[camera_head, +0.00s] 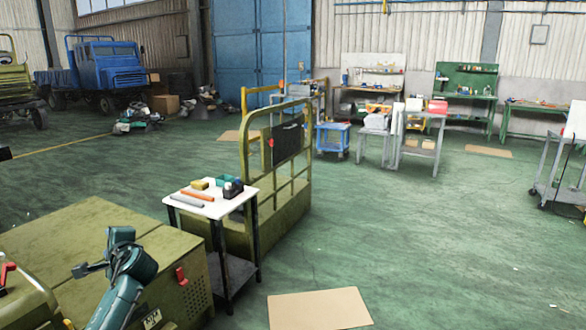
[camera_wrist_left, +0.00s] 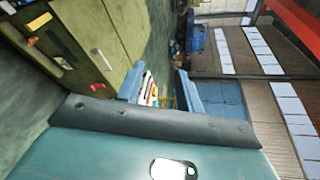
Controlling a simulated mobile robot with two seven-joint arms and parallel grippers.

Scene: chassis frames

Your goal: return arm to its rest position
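My left arm (camera_head: 118,300), teal with dark joints, rises from the bottom left of the head view, in front of an olive-green chassis part (camera_head: 95,240). Its fingertips are not clearly made out there. In the left wrist view two blue-grey fingers of my left gripper (camera_wrist_left: 160,92) stand apart. Distant clutter shows through the gap, and nothing is seen held. My right arm and right gripper are not in view.
The olive chassis part lies close to the left arm, with a red handle (camera_head: 182,276) on its side. A small white-topped table (camera_head: 222,206) holds several tools. A cardboard sheet (camera_head: 320,309) lies on the floor.

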